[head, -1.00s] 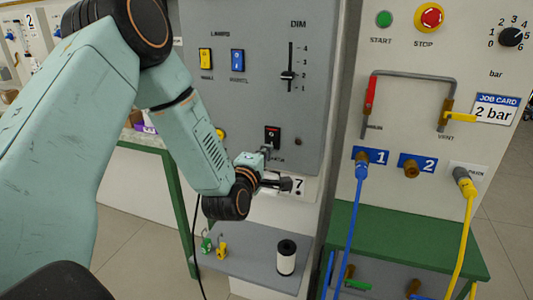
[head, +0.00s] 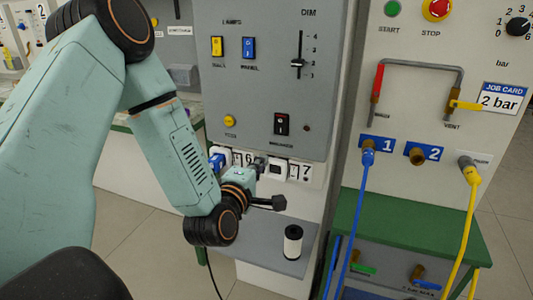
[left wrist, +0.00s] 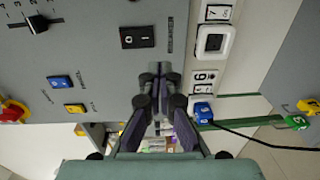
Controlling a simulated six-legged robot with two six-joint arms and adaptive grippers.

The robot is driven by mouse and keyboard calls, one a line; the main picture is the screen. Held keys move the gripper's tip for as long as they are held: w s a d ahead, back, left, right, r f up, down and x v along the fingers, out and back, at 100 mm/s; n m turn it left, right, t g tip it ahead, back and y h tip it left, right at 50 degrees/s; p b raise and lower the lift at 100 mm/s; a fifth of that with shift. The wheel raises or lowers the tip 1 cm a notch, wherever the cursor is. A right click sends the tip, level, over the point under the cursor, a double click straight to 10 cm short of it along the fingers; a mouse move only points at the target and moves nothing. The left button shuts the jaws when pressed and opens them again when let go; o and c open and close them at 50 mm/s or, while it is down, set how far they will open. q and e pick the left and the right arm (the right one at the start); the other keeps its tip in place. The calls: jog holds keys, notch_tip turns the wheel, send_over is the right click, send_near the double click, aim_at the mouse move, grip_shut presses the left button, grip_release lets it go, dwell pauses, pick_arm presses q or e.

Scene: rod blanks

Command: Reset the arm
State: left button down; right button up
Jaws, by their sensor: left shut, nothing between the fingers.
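My left arm comes in from the left in the head view, bent at the elbow. The switch also shows in the head view (head: 281,124). My right gripper is not in view.
A blue plug (head: 215,162) with a black cable is at the sockets. On the right, a blue hose (head: 357,220) and a yellow hose (head: 464,235) hang from the pneumatic panel (head: 420,110).

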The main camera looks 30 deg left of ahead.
pick_arm(q)
jog(key=shift+v, duration=0.85)
jog(key=shift+s+d, duration=0.1)
jog(key=shift+s, duration=0.1)
jog(key=s+d+f+m+g+h, duration=0.2)
jog(key=s+d+f+m+g, duration=0.2)
jog(key=f+m, duration=0.4)
jog(key=s+d+f+m+g+h, duration=0.25)
jog(key=s+f+m+g, duration=0.2)
jog(key=f, duration=0.45)
jog(key=s+d+f+m+g, duration=0.2)
jog(key=s+f+m+g, duration=0.2)
jog(key=s, duration=0.7)
jog(key=s+d+f+m+g, duration=0.3)
jog(key=s+f, duration=0.5)
jog(key=s, duration=0.4)
jog(key=shift+f+m+g, duration=0.25)
jog(key=shift+m+g, duration=0.2)
jog(key=shift+g, duration=0.3)
jog(key=shift+w+d+y, duration=0.1)
jog(key=shift+y, duration=0.15)
